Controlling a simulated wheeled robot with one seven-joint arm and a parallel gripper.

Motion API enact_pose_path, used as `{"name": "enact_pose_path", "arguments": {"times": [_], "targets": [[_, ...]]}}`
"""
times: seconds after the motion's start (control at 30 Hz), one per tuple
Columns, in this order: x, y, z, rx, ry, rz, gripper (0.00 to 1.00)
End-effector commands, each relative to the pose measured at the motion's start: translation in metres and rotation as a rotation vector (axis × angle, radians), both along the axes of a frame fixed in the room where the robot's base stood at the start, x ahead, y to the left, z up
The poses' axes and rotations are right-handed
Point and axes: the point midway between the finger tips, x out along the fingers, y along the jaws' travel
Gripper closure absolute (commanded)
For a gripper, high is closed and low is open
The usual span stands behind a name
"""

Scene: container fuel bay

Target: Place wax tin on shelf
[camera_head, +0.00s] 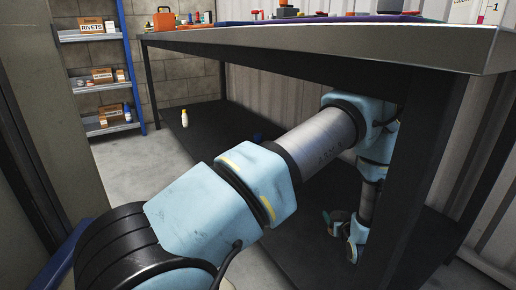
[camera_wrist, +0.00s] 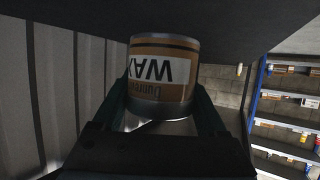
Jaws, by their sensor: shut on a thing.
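The wax tin (camera_wrist: 163,72) is an orange-brown and white cylinder with "WAX" on its label. My gripper (camera_wrist: 163,100) is shut on it, one finger on each side. The wrist view is upside down, so the tin is upright. My gripper also shows in the head view (camera_head: 340,222), low under the workbench, just above its dark lower shelf (camera_head: 215,150). The lower shelf also shows in the wrist view (camera_wrist: 60,12). The tin's end is close to it; I cannot tell whether they touch. A blue shelf rack (camera_head: 136,70) stands at the back left.
The workbench top (camera_head: 330,38) and its dark leg (camera_head: 412,170) are close around my arm. A corrugated wall (camera_head: 290,85) is behind. Boxes of rivets (camera_head: 92,25) sit on the rack.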

Motion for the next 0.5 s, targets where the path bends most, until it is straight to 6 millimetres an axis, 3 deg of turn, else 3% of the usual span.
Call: {"name": "enact_pose_path", "arguments": {"times": [0.27, 0.5], "targets": [[-0.001, -0.001, -0.008, 0.001, 0.0, 0.0, 0.9], [-0.001, 0.0, -0.051, 0.001, 0.001, -0.001, 0.9]]}}
